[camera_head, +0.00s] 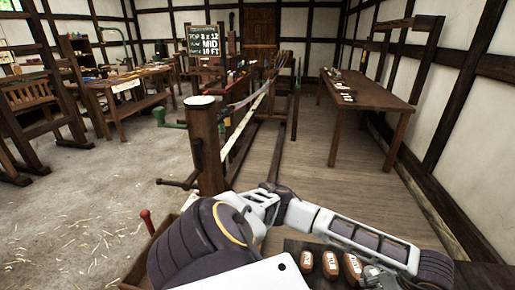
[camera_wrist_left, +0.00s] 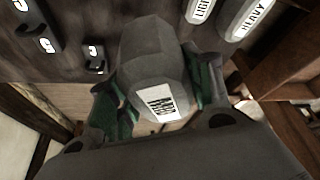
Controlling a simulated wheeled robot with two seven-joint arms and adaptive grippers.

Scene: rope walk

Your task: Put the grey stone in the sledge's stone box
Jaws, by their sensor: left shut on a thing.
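The grey stone (camera_wrist_left: 152,55) is a faceted block with a white label, seen close up in the left wrist view. My left gripper (camera_wrist_left: 158,72), with green inner pads, is shut on it from both sides. In the head view my left arm reaches across the bottom toward the right, and the stone cannot be made out there. A wooden edge with a red knob (camera_head: 145,214) shows at lower left, partly behind my arm. I cannot tell whether it belongs to the sledge, and no stone box is clearly visible. My right gripper is not in view.
Several brown labelled pieces (camera_head: 330,264) lie on a dark surface at lower right. Two labelled pieces, one reading HEAVY (camera_wrist_left: 246,17), show beyond the stone. A thick post (camera_head: 207,148) stands ahead, with a long table (camera_head: 365,92) at right.

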